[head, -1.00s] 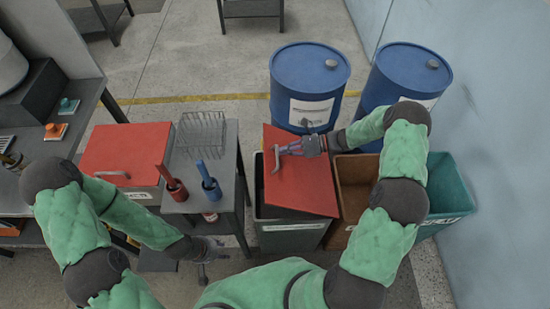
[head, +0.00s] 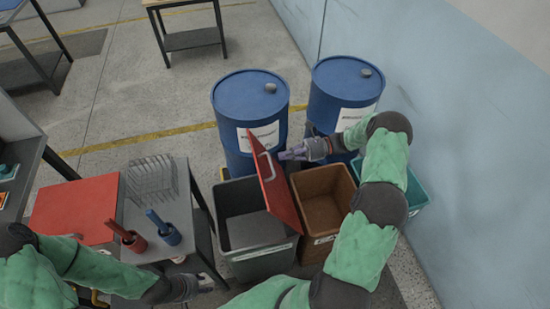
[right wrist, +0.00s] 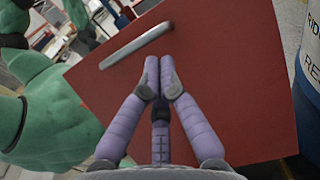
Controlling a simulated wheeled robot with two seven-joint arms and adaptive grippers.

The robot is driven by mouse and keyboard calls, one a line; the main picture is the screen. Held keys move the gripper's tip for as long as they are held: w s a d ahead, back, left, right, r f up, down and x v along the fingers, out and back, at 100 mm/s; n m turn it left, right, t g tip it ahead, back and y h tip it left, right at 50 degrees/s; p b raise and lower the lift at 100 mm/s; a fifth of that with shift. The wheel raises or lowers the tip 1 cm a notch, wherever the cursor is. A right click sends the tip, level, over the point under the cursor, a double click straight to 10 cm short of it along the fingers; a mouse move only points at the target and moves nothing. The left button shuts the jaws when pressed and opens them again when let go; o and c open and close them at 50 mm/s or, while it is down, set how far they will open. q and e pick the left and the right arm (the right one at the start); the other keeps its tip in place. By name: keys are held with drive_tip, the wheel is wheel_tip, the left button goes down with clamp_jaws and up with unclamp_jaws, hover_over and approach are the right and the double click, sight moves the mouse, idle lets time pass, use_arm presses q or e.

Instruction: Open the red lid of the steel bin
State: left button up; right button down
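The steel bin (head: 232,195) stands in the middle of the head view, with its dark inside visible. Its red lid (head: 283,200) is swung up and stands steeply tilted along the bin's right side. The lid's metal handle (head: 267,166) shows near the upper end. My right gripper (head: 286,155) is at the upper right of the lid. In the right wrist view its fingertips (right wrist: 159,62) are together in front of the red lid (right wrist: 235,75), just beside the handle (right wrist: 135,47) and not around it. Contact cannot be told. My left gripper (head: 203,284) is low, left of the bin; its fingers are unclear.
A brown open bin (head: 325,205) and a teal bin (head: 416,192) stand to the right. Two blue drums (head: 247,100) (head: 345,85) stand behind. A table at left carries a red-lidded box (head: 72,205), a wire rack (head: 152,178) and brushes in holders (head: 168,233).

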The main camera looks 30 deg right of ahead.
drive_tip(key=shift+s+d, duration=0.15)
drive_tip(key=shift+d, duration=0.35)
idle(1.6)
